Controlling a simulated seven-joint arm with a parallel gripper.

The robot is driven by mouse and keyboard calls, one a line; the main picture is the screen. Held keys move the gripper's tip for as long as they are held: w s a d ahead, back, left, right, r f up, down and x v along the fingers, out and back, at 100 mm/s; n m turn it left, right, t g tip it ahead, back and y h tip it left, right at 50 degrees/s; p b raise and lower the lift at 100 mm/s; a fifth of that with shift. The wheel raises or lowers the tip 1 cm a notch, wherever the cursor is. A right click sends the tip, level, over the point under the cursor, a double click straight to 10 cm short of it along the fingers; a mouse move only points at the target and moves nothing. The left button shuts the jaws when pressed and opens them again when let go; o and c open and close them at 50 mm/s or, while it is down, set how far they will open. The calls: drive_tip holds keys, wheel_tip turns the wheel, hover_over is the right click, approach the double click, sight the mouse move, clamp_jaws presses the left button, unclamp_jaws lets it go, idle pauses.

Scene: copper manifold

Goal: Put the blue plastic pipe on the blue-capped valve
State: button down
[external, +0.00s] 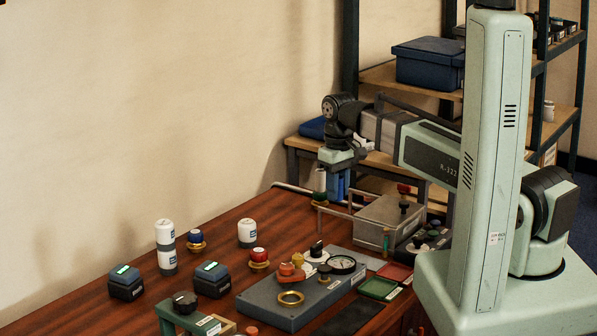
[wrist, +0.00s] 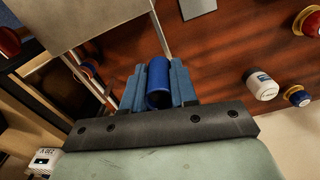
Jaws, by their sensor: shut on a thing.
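My gripper (external: 337,184) hangs above the far end of the wooden table in the external view. In the wrist view my gripper (wrist: 158,80) is shut on the blue plastic pipe (wrist: 158,84), a short hollow tube held between two blue-grey fingers. In the external view the pipe cannot be told apart from the fingers. The blue-capped valve (external: 195,237) stands upright on a brass base towards the left of the table, well away from my gripper. It also shows at the right edge of the wrist view (wrist: 299,96).
A red-capped valve (external: 259,256) and white canisters (external: 247,233) stand near the blue-capped valve. A grey panel with a gauge (external: 342,264) lies in front. A grey box (external: 388,222) with a rail stands close to my gripper. Shelving (external: 550,70) rises behind.

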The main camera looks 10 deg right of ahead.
drive_tip(key=s+a+r+n, duration=0.1)
drive_tip(key=s+a+n, duration=0.15)
drive_tip(key=a, duration=0.75)
wheel_tip(320, 180, up, 4)
hover_over(195, 231)
drive_tip(key=shift+s+f+m, duration=0.1)
drive_tip(key=shift+f+m, duration=0.7)
drive_tip(key=shift+f, duration=0.85)
drive_tip(key=shift+w+f+m, duration=0.1)
drive_tip(key=shift+f+m, duration=0.65)
drive_tip(key=shift+f, duration=0.85)
drive_tip(key=shift+s+f+m, duration=0.1)
drive_tip(key=shift+f+m, duration=0.7)
drive_tip(key=shift+f, duration=0.85)
drive_tip(key=shift+f, duration=0.1)
drive_tip(key=c, duration=0.9)
unclamp_jaws()
